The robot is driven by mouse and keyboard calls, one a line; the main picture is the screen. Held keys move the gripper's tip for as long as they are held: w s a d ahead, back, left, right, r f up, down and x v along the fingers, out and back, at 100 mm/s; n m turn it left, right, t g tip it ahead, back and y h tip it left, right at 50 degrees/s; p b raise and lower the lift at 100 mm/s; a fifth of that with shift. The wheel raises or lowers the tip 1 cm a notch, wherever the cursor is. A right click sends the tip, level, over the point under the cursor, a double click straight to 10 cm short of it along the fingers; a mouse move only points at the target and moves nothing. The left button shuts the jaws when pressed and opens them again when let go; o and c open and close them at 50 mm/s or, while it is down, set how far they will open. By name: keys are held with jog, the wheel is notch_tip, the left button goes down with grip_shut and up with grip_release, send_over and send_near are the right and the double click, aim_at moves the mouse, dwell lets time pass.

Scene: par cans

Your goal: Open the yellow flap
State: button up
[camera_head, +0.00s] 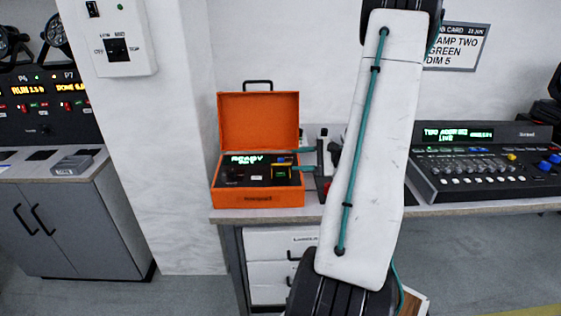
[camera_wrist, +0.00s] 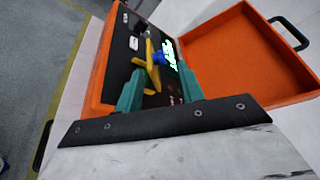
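A small yellow piece (camera_wrist: 150,66), which looks like the yellow flap, is on the dark panel (camera_wrist: 122,62) inside an open orange case. A blue part (camera_wrist: 159,57) sits beside it. My gripper (camera_wrist: 161,68) has two teal fingers spread apart, with the yellow piece showing in the gap between them. I cannot tell whether either finger touches it. In the head view my gripper (camera_head: 294,160) reaches into the right side of the orange case (camera_head: 258,198). The flap is too small to make out clearly there.
The case's orange lid (camera_head: 258,120) stands open at the back. The case rests on a bench (camera_head: 240,215) against a white wall. A mixing console (camera_head: 480,160) is on the right. A wall switch box (camera_head: 118,38) hangs at the upper left, above a grey cabinet (camera_head: 75,225).

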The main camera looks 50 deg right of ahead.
aim_at(281, 160)
jog(key=x, duration=0.6)
jog(key=shift+w+a, duration=0.2)
jog(key=shift+w, duration=0.1)
